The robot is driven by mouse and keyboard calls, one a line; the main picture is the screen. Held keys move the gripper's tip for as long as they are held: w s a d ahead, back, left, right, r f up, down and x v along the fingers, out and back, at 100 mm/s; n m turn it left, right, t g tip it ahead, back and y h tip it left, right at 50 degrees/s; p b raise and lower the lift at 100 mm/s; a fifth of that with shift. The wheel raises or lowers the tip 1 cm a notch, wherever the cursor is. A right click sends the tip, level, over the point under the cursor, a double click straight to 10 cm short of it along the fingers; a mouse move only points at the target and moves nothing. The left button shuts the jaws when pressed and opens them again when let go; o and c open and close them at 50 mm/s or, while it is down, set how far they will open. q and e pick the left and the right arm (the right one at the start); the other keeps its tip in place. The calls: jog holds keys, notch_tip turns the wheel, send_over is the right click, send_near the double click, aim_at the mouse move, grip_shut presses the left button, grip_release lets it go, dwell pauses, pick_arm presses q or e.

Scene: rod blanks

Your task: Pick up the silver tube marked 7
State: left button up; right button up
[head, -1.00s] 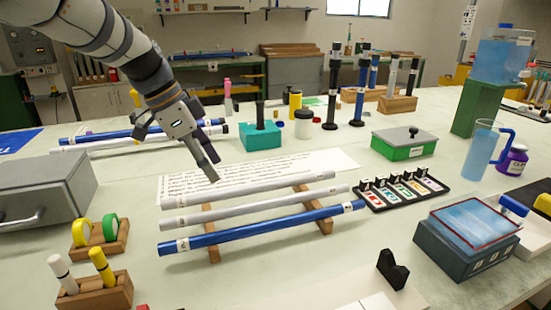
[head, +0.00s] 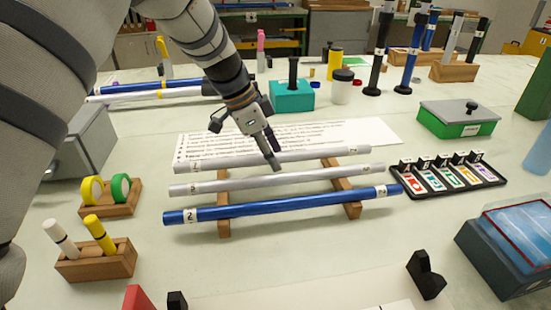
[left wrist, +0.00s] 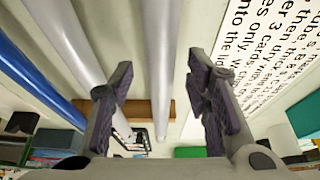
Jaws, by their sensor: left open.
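Two silver tubes and one blue tube (head: 290,205) lie side by side on a wooden rack. The back silver tube (head: 320,155) is nearest the printed sheet; the middle silver tube (head: 310,178) lies in front of it. Both have small end labels whose digits I cannot read surely; the blue one's label looks like a 2. My left gripper (head: 270,152) is open, pointing down at the back silver tube. In the left wrist view the back silver tube (left wrist: 161,45) runs between the open fingers (left wrist: 160,80); contact cannot be told. My right gripper is not in view.
The wooden rack (head: 224,227) bears the tubes. A printed sheet (head: 360,130) lies behind them. A black card tray (head: 447,176) stands at their right, tape and marker holders at the left. A teal block (head: 292,97) and green box (head: 457,118) stand further back.

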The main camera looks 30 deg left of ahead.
pick_arm(q)
jog(key=shift+r, duration=0.1)
grip_shut()
